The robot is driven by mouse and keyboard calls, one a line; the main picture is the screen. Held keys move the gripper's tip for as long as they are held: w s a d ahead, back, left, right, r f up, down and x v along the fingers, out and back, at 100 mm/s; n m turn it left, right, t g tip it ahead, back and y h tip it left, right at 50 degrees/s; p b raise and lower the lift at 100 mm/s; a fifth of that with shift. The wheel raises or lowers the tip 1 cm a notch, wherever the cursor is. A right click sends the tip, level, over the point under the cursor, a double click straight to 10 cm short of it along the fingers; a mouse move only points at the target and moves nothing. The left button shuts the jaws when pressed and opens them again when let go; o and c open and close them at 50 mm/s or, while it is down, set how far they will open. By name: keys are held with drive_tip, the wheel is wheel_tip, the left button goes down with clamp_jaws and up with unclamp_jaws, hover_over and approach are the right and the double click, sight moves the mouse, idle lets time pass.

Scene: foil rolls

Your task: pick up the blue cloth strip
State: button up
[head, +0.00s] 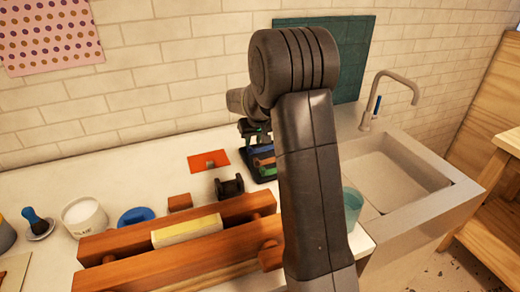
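A dark tray (262,178) on the counter holds several coloured strips, brown, blue and green. A small blue band among them (266,162) looks like the blue cloth strip, but it is too small to be sure. My gripper (252,138) is at or just above the far end of this tray, pointing down. My own arm hides the tray's right side. The fingers are too small and dark to show whether they are open or hold anything.
A wooden rack with long bars (180,240) fills the counter's front. A dark holder (229,187) and an orange-red sheet (208,160) lie left of the tray. A teal cup (352,206) and a sink (385,180) are at right.

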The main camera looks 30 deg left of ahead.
sight(251, 149)
drive_tip(key=shift+p+x, duration=0.6)
drive_tip(key=shift+x, duration=1.9)
drive_tip(key=shift+s+a, duration=0.1)
clamp_jaws()
